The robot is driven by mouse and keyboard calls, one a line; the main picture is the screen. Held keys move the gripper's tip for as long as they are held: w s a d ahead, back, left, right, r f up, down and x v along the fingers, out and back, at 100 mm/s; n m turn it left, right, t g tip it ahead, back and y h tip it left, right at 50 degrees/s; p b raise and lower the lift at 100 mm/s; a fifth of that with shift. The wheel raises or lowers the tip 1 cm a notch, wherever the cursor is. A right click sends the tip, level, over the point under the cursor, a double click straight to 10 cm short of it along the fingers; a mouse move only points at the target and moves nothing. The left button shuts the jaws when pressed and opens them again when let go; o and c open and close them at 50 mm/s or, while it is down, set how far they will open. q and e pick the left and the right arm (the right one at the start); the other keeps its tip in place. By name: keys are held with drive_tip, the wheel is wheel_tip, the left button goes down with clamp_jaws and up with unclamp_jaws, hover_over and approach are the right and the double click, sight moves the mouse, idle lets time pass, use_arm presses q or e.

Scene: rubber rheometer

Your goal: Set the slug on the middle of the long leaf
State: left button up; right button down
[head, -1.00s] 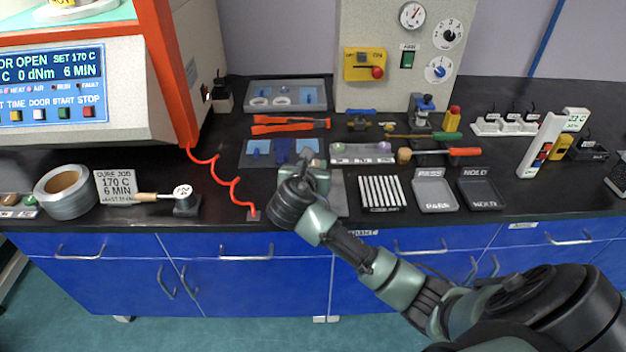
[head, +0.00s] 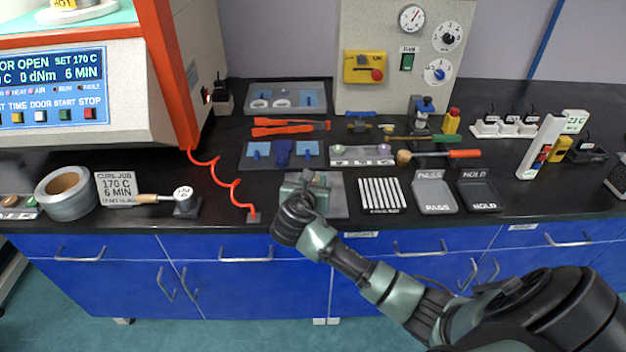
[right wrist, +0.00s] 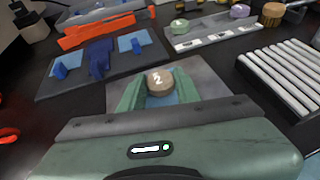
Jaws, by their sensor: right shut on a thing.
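My right gripper (head: 308,180) is over the grey plate (head: 334,203) near the counter's front. In the right wrist view, its green fingers (right wrist: 160,90) are shut on a round tan slug (right wrist: 160,81) marked 2. The fingers and slug hide much of this sheet. I cannot tell whether the slug touches it. In the head view, my gripper hides the slug and sheet. My left gripper is not in view.
Behind the plate lies a dark board (head: 312,162) with light blue sheets and a dark blue piece. A slug rack (head: 362,161) holds green and purple slugs. A ribbed rack (head: 383,194) is right of the plate; a red coiled cord (head: 236,190) is left.

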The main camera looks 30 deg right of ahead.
drive_tip(key=c, duration=1)
unclamp_jaws()
drive_tip(key=shift+s+a+f, duration=0.1)
drive_tip(key=shift+s+f, duration=0.1)
drive_tip(key=shift+f, duration=0.5)
drive_tip(key=shift+r+b, duration=0.4)
drive_tip(key=shift+r, duration=0.05)
drive_tip(key=v, duration=0.4)
drive_tip(key=p+v, duration=0.1)
drive_tip(key=v, duration=0.3)
drive_tip(key=r+v, duration=0.1)
drive_tip(key=v, duration=0.3)
drive_tip(key=shift+w, duration=0.2)
